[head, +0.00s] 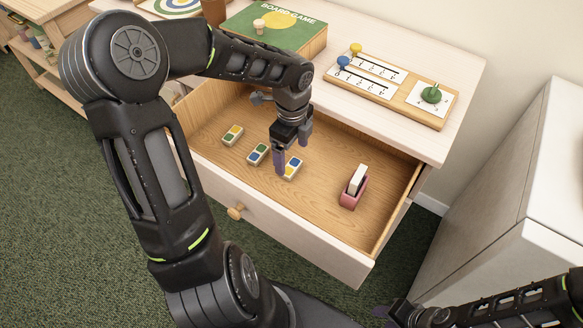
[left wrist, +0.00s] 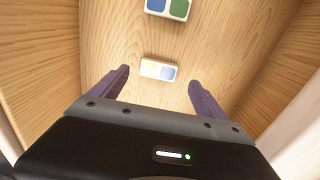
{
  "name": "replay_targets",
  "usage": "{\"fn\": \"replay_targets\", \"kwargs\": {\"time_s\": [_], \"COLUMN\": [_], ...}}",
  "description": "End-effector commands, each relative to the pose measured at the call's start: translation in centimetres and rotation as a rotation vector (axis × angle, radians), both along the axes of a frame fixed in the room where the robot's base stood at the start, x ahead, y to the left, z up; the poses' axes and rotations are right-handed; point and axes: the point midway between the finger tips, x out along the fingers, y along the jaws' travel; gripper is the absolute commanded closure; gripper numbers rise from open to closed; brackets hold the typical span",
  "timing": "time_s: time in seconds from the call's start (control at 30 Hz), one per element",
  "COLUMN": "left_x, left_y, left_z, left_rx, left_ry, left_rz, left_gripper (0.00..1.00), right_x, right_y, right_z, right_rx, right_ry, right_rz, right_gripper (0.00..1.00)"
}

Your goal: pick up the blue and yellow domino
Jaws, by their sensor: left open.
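The blue and yellow domino (head: 293,168) lies on the floor of the open drawer, partly hidden by a finger of my left gripper (head: 291,156) in the head view. In the left wrist view the domino (left wrist: 158,70) lies between and beyond the spread purple fingertips of my left gripper (left wrist: 158,77). The gripper is open, points down and holds nothing. A green and blue domino (head: 257,154) lies just left of it, and also shows at the top of the left wrist view (left wrist: 168,8).
A yellow and green domino (head: 232,135) lies further left in the drawer (head: 325,212). A pink holder with a white block (head: 353,187) stands to the right. Drawer walls surround them. A board game box (head: 275,28) and a wooden board with pegs (head: 385,82) are on top.

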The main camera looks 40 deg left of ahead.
Motion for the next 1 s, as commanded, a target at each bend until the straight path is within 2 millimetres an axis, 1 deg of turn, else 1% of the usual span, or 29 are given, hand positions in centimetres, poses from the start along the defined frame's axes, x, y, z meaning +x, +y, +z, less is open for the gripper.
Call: {"fn": "replay_targets", "kwargs": {"time_s": [0.03, 0.2, 0.3, 0.93, 1.0], "left_x": [-0.2, -0.3, -0.3, -0.2, -0.2], "left_y": [-0.1, -0.1, -0.1, -0.1, -0.1], "left_z": [-0.9, -3.5, -4.4, -4.4, -4.4], "left_rx": [-0.003, -0.003, -0.003, -0.001, -0.001], "left_ry": [0.004, 0.003, 0.001, 0.000, 0.000], "left_rz": [0.000, 0.000, 0.001, 0.001, 0.001], "left_gripper": [0.15, 0.15, 0.15, 0.15, 0.19], "right_x": [0.0, 0.0, 0.0, 0.0, 0.0], "right_y": [0.0, 0.0, 0.0, 0.0, 0.0], "right_z": [-0.3, -1.0, -1.2, -1.1, -1.1], "right_rx": [0.000, 0.000, 0.000, 0.000, 0.000], "right_ry": [0.000, 0.000, 0.000, 0.000, 0.000], "right_rz": [0.000, 0.000, 0.000, 0.000, 0.000], "right_gripper": [0.64, 0.64, 0.64, 0.64, 0.64]}}
